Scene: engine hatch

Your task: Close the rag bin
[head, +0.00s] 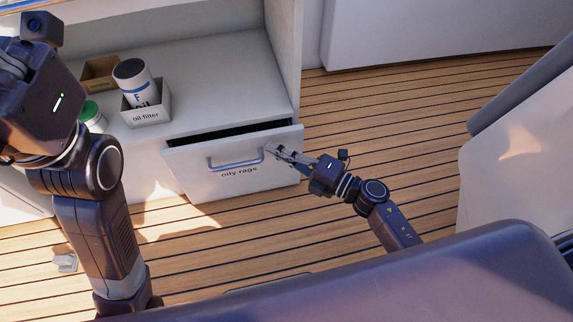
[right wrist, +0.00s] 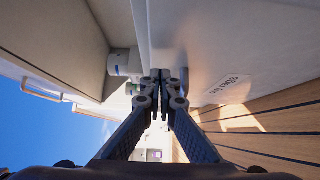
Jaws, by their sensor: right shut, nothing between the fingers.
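The rag bin is a white drawer with a grey bar handle, labelled "oily rags" (head: 195,174), in the white cabinet. It stands partly out, with a dark gap above its front. Its front also shows in the right wrist view (right wrist: 205,45), with the label at the right. My right gripper (head: 270,149) is shut and empty at the front's right part, close to the handle's right end; I cannot tell whether it touches. Its closed fingertips show in the right wrist view (right wrist: 161,76). My left gripper is at the upper left of the head view, its fingers cut off.
On the cabinet top stand a box labelled "oil filter" (head: 148,114) with a white can (head: 134,80), a brown open box (head: 100,74) and a green-lidded container (head: 90,112). The plank floor (head: 400,105) right of the drawer is clear. A white panel (head: 520,160) stands at the right.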

